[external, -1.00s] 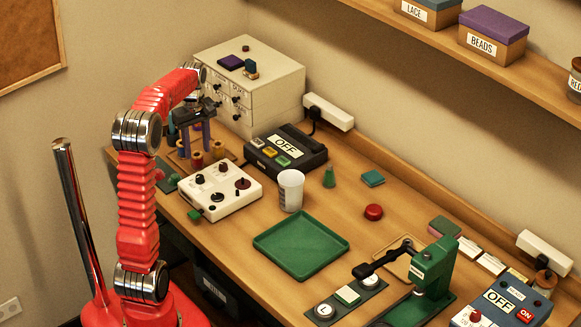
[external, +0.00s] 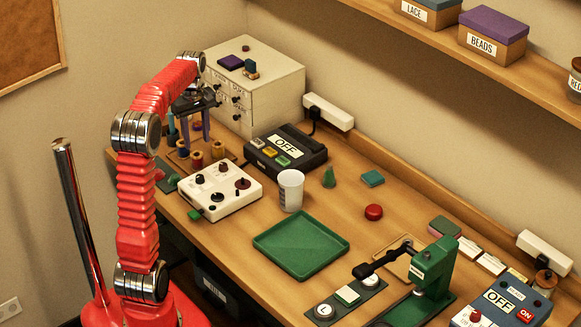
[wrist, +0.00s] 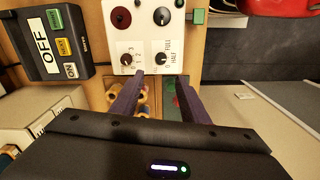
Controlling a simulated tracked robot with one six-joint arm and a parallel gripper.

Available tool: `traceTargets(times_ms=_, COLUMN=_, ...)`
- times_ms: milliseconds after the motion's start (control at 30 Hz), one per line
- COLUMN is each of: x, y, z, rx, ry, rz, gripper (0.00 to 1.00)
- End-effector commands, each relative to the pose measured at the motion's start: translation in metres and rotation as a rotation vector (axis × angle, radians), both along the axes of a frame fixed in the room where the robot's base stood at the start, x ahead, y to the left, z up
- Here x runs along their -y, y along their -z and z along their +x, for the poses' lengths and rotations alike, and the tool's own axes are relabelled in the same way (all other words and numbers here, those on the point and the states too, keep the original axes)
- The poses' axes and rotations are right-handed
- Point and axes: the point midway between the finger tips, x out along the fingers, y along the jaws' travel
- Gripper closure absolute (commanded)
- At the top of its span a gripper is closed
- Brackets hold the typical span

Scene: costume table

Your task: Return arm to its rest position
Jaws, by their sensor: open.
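My red arm rises at the left of the external view and bends over the far left end of the table. My gripper (external: 194,126) points down there, above the thread spools (external: 196,160). It also shows in the wrist view (wrist: 162,78), with its two purple fingers apart and nothing between their tips. The white control box (external: 221,192) is on the table nearer than the gripper. In the wrist view the control box (wrist: 146,45) lies just beyond the fingertips. The lower parts of the fingers partly hide the spools in the wrist view.
A white drawer cabinet (external: 270,92) stands close behind the gripper. A black box marked OFF (external: 304,160), a white cup (external: 291,190) and an empty green tray (external: 300,244) are further right. A green press (external: 433,268) stands near the right. Open air surrounds the arm above the table.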

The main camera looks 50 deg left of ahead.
Motion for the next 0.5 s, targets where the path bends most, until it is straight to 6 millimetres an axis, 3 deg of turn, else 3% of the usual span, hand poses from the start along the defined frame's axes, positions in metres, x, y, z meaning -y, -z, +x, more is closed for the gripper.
traceTargets(times_ms=100, x=-0.003, y=0.003, z=0.004, rx=0.015, ry=0.061, rz=0.013, gripper=0.59)
traceTargets(times_ms=267, x=0.001, y=0.026, z=-0.002, rx=0.014, ry=0.179, rz=0.015, gripper=0.59)
traceTargets(times_ms=500, x=0.033, y=0.037, z=-0.015, rx=0.039, ry=0.372, rz=0.044, gripper=0.59)
